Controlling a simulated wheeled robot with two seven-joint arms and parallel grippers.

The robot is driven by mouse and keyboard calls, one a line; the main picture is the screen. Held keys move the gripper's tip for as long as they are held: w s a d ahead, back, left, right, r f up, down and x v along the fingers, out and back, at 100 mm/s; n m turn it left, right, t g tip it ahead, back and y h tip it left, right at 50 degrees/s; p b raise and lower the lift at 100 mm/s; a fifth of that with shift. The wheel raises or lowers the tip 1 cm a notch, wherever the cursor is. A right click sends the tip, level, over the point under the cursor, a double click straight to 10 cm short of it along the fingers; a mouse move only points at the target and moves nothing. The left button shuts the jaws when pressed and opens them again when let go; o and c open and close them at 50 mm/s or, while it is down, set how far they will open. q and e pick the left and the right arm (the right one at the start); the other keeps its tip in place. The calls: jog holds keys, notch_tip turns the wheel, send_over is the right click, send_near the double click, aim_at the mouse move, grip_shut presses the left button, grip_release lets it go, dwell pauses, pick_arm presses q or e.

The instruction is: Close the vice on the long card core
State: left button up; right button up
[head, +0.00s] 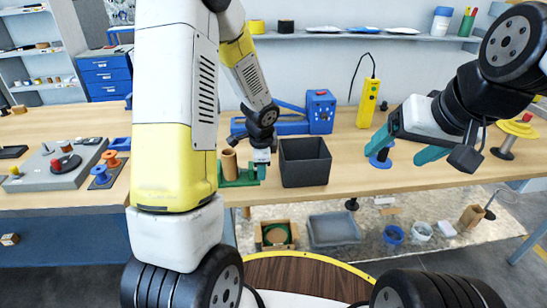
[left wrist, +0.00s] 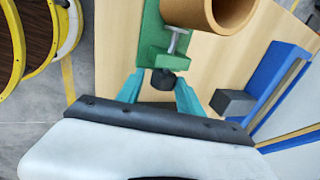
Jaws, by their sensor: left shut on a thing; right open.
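The green vice (head: 240,177) stands near the front edge of the workbench, with a brown card core (head: 229,161) upright in it. In the left wrist view the core (left wrist: 222,14) is a thick-walled tube, cut off by the top edge, next to the vice's green body (left wrist: 158,52). A metal screw ends in a black knob (left wrist: 163,79). My left gripper (left wrist: 161,86) has its teal fingers on either side of the knob, shut on it. I cannot tell whether the jaw touches the core. My right gripper (head: 407,147) is open, fingers apart, over the bench at right.
A dark grey open bin (head: 305,163) stands just right of the vice. A blue machine (head: 320,111) is behind it. A blue spool (head: 380,157) sits by my right gripper, and a yellow device (head: 368,102) stands further back. A grey board (head: 62,163) lies at left.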

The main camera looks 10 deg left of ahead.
pick_arm(q)
jog(key=shift+s+f, duration=0.15)
jog(key=shift+s, duration=0.05)
jog(key=c, duration=0.3)
jog(key=shift+s, duration=0.1)
jog(key=shift+o, duration=0.5)
jog(key=shift+f, duration=0.1)
jog(key=shift+a+g, duration=0.1)
jog(key=shift+g, duration=0.3)
jog(key=shift+w+g+h, duration=0.3)
jog(key=shift+w+g, duration=0.05)
jog(key=shift+g, duration=0.65)
jog(key=shift+c, duration=0.2)
jog(key=shift+o, duration=0.2)
jog(key=shift+g, duration=0.4)
